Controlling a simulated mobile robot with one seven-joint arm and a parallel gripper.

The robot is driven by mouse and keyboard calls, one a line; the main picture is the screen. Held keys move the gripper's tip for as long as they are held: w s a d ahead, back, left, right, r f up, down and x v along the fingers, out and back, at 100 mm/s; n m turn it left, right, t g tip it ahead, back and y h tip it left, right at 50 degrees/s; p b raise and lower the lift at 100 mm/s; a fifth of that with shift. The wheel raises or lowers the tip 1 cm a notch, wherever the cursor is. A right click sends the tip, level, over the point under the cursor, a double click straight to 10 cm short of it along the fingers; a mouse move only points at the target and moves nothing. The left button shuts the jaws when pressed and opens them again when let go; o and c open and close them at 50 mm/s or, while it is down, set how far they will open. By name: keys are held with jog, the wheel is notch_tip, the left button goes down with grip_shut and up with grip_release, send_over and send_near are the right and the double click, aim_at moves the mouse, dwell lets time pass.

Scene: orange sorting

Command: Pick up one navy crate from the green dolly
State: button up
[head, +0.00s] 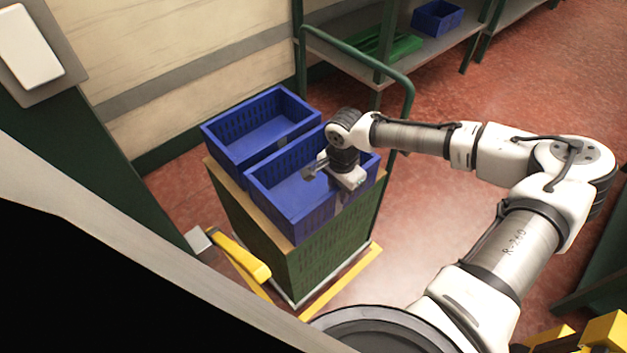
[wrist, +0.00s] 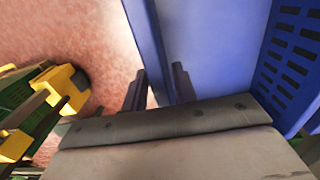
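Two navy crates sit side by side on top of the green dolly (head: 325,262). The far crate (head: 235,148) is at the back left. The near crate (head: 285,215) is at the front right, and its inside looks empty. My gripper (head: 328,183) is over the right part of the near crate, by its front wall. In the wrist view, the dark fingers of my gripper (wrist: 158,88) stand apart, one on each side of a crate wall (wrist: 151,45). Floor shows between the left finger and the wall. The fingertips' depth is hard to judge.
The dolly's green push handle (head: 409,95) rises behind the crates. A shelf (head: 435,48) at the back holds a blue crate (head: 437,18) and a green crate (head: 395,46). A yellow part (head: 240,257) lies left of the dolly.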

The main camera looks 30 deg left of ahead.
grip_shut()
dwell(1.1)
